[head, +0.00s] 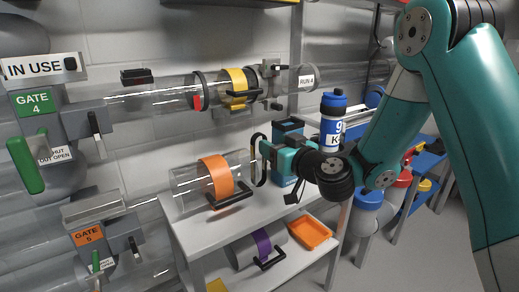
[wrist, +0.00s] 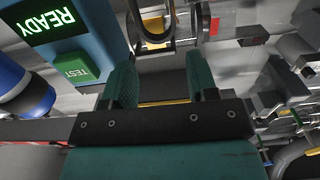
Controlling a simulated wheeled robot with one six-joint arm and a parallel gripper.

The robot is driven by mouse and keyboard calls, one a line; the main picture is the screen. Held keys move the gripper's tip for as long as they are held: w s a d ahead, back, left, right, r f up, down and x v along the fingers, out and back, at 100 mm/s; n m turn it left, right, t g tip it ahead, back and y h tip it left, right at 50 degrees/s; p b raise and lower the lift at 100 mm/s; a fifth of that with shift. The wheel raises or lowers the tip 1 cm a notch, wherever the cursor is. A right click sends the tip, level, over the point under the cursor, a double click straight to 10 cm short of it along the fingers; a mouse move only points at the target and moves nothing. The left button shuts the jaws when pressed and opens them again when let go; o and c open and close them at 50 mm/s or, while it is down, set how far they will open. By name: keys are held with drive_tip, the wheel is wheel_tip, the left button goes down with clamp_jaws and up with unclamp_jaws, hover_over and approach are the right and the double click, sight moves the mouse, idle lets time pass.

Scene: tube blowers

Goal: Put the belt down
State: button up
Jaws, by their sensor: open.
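My gripper (head: 268,152) is open above the right part of the white table, its fingers pointing left. A thin black upright loop (head: 257,160), which looks like the belt, stands at the fingertips, beside the right end of a clear cylinder with an orange band (head: 217,177). I cannot tell whether the loop touches the fingers. In the wrist view my gripper's two green fingers (wrist: 162,80) are apart with nothing clasped between them. A dark loop (wrist: 150,38) shows just beyond the fingertips there.
The white table (head: 190,238) has a teal device (head: 288,130) behind my gripper; its READY display (wrist: 47,22) shows in the wrist view. A blue-and-white bottle (head: 331,120) stands behind my wrist. An orange tray (head: 310,232) is on the lower shelf. A clear tube (head: 150,98) runs above.

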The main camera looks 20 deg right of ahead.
drive_tip(key=p+x, duration=0.4)
drive_tip(key=x, duration=0.1)
drive_tip(key=shift+w+a+f+p, duration=0.1)
drive_tip(key=shift+w+f+p, duration=0.05)
drive_tip(key=shift+w+p, duration=0.25)
drive_tip(key=c, duration=0.9)
